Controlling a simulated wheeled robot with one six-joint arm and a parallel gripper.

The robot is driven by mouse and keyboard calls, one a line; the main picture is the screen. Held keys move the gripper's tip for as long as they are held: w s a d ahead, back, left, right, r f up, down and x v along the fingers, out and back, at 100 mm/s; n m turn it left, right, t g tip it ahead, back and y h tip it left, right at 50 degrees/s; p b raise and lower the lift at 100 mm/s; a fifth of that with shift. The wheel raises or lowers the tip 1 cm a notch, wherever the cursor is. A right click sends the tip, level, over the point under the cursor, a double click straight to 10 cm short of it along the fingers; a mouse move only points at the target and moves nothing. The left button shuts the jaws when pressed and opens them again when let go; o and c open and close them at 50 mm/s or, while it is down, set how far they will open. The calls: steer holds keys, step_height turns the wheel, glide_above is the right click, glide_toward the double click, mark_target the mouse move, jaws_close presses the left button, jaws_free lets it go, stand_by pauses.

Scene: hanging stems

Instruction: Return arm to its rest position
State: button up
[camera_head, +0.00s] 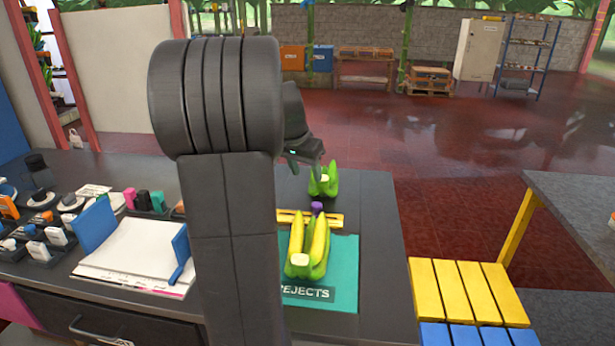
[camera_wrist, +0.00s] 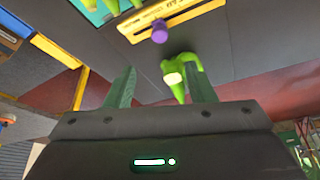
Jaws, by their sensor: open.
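My gripper (camera_head: 305,163) is open above the far part of the dark table, its rear partly hidden by my own arm. In the wrist view, its two green fingers (camera_wrist: 160,87) are spread apart with nothing held between them. A small green banana bunch (camera_head: 324,181) stands on the table just below the gripper. In the wrist view the bunch (camera_wrist: 186,74) shows beyond the fingers, nearer the right one. A larger yellow-green bunch (camera_head: 308,247) lies on the teal REJECTS mat (camera_head: 344,265).
A yellow ruler-like strip (camera_head: 334,220) and a purple-topped object (camera_head: 317,208) lie between the bunches. A yellow slatted surface (camera_head: 455,290) stands right of the table. The red floor beyond is open.

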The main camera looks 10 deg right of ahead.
mark_target(316, 204)
steer(key=shift+f, duration=0.15)
steer(key=x, duration=1.3)
steer(key=shift+w+d+f, duration=0.15)
steer(key=shift+f, duration=0.2)
steer(key=shift+w+a+r, duration=0.1)
steer(key=shift+w+a, duration=0.15)
steer(key=shift+a, duration=0.4)
